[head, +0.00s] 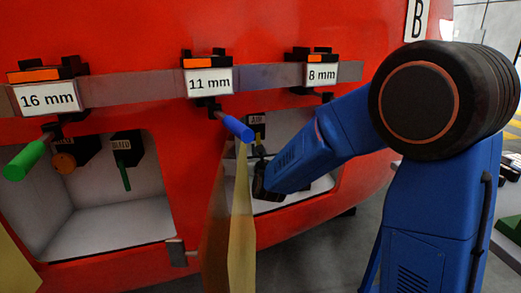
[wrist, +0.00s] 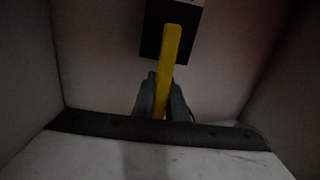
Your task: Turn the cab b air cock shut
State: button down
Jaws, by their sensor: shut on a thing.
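The air cock is in the right recess of the red nosecone, below a sign with the letter B. Its dark body with a small label (head: 257,119) shows in the head view. Its yellow handle (wrist: 171,55) hangs down from the dark plate, leaning slightly in the wrist view; part of it shows in the head view (head: 259,140). My gripper (wrist: 160,98) is inside the recess, shut on the lower part of the handle, one finger on each side. The handle's lower tip is hidden between the fingers. In the head view my arm covers much of the recess.
A yellowish open door panel (head: 242,225) stands just left of my gripper. A blue-handled tool (head: 238,128) hangs above it under the 11 mm label. The left recess (head: 105,222) holds a green lever and an orange knob. The recess walls are close around my gripper.

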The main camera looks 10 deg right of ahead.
jog(key=shift+a+f+m, duration=0.1)
jog(key=shift+a+m, duration=0.1)
jog(key=shift+m, duration=0.2)
jog(key=c, duration=1.8)
grip_release()
jog(key=shift+o, duration=0.2)
jog(key=s, duration=0.7)
jog(key=shift+s, duration=0.25)
